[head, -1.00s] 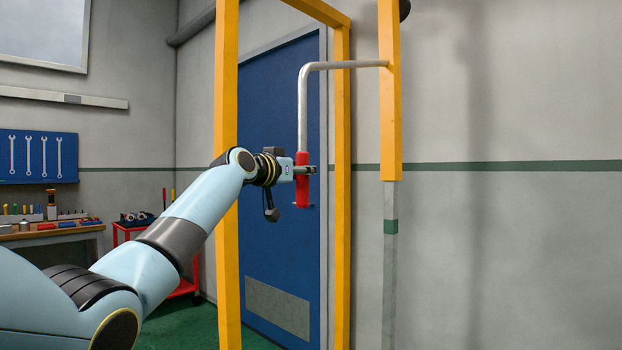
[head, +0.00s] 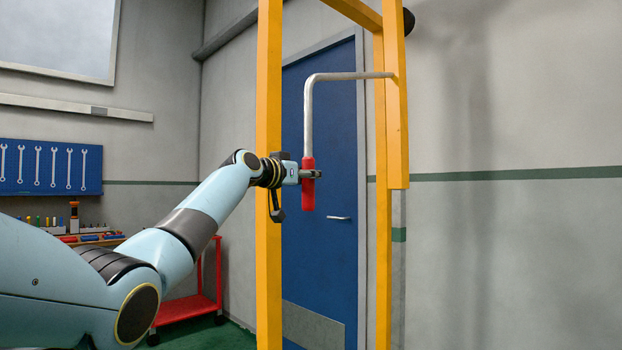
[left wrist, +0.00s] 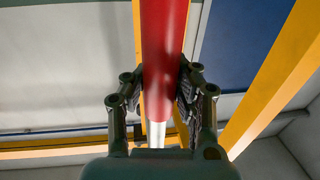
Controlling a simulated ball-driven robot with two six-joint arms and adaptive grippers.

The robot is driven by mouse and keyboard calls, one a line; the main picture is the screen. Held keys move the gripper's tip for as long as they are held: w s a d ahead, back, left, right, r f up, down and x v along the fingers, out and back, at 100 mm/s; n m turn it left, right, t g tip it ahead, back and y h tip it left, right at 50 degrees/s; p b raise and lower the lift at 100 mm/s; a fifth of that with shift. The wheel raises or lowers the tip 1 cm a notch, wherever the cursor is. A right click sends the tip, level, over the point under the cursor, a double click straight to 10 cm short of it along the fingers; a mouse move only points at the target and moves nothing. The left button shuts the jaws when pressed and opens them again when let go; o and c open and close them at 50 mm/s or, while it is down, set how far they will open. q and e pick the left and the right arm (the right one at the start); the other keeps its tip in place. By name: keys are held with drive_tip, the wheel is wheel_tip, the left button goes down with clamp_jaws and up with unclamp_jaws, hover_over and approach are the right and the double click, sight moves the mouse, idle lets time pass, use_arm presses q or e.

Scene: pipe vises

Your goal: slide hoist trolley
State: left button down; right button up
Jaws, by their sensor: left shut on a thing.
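The hoist trolley's handle is a bent grey metal bar (head: 309,112) with a red grip (head: 308,193) at its lower end. The bar runs right to a yellow hanging beam (head: 396,110). My left gripper (head: 312,174) is shut on the red grip, near its middle. In the left wrist view the red grip (left wrist: 163,60) stands between the two dark fingers of my left gripper (left wrist: 162,100), with the grey bar showing below it. My right gripper is in neither view.
A yellow frame with an upright post (head: 269,250) stands around the handle. Behind it is a blue door (head: 333,250). A red cart (head: 190,308), a workbench and a tool board (head: 50,167) are at the left.

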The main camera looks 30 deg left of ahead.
use_arm(q)
drive_tip(key=shift+a+f, duration=0.2)
drive_tip(key=shift+a, duration=0.05)
drive_tip(key=c, duration=1.6)
unclamp_jaws()
drive_tip(key=o, duration=0.6)
drive_tip(key=shift+s+a+r, duration=0.1)
drive_tip(key=shift+s+a, duration=0.1)
drive_tip(key=shift+a, duration=0.1)
drive_tip(key=shift+d, duration=0.2)
drive_tip(key=s, duration=0.4)
drive_tip(key=s+a, duration=0.1)
drive_tip(key=s, duration=0.2)
drive_tip(key=s+a, duration=0.1)
drive_tip(key=s, duration=0.3)
drive_tip(key=shift+s+a, duration=0.15)
drive_tip(key=shift+s, duration=0.2)
